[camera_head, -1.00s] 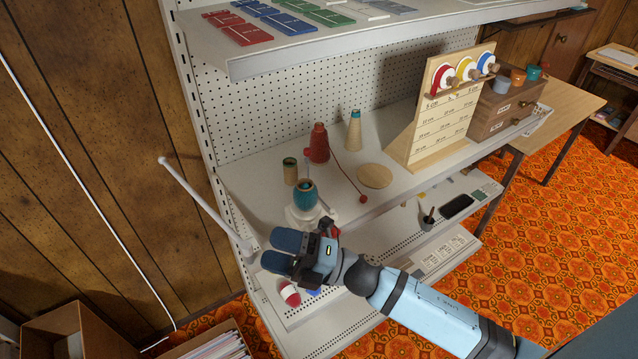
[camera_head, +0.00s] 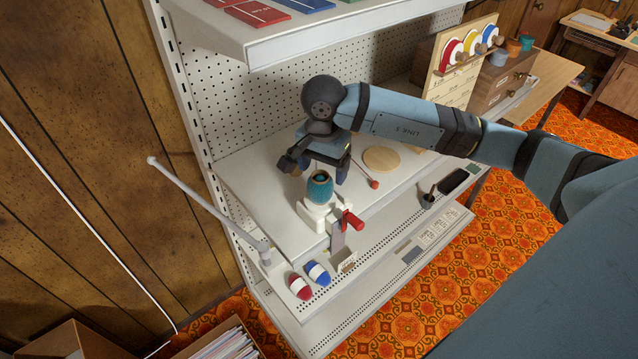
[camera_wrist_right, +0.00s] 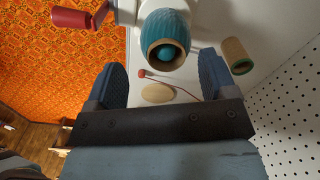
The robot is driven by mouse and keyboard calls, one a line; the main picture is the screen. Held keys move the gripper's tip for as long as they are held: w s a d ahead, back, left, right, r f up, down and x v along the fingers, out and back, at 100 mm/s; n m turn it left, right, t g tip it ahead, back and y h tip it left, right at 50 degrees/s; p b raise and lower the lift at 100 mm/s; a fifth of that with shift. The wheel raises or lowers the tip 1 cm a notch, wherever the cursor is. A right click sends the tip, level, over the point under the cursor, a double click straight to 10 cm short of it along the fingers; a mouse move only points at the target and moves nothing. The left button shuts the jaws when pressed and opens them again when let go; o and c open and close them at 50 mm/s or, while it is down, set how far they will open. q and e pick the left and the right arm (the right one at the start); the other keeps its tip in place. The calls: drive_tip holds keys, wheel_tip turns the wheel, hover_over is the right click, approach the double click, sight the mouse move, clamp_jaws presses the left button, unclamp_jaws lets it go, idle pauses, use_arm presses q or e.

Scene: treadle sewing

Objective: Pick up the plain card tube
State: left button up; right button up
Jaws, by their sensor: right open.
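A teal-wound tube (camera_head: 320,186) sits on a white winder and shows beyond the fingers in the wrist view (camera_wrist_right: 165,38). My left gripper is out of view.
The winder's red handle (camera_head: 352,220) juts over the shelf's front edge. A round wooden disc (camera_head: 381,159) and a small red ball (camera_head: 374,184) on a thread lie to the right. A pegboard (camera_head: 243,105) backs the shelf, with an upper shelf (camera_head: 330,30) above.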

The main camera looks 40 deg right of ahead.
sight(320, 177)
drive_tip(key=f, duration=0.1)
drive_tip(key=f+p, duration=0.1)
drive_tip(key=f, duration=0.2)
drive_tip(key=shift+w+a+f+p, duration=0.15)
drive_tip(key=shift+w+f+p, duration=0.1)
drive_tip(key=shift+p, duration=0.15)
drive_tip(key=shift+f, duration=0.3)
drive_tip(key=c, duration=1)
drive_tip(key=shift+r, duration=0.1)
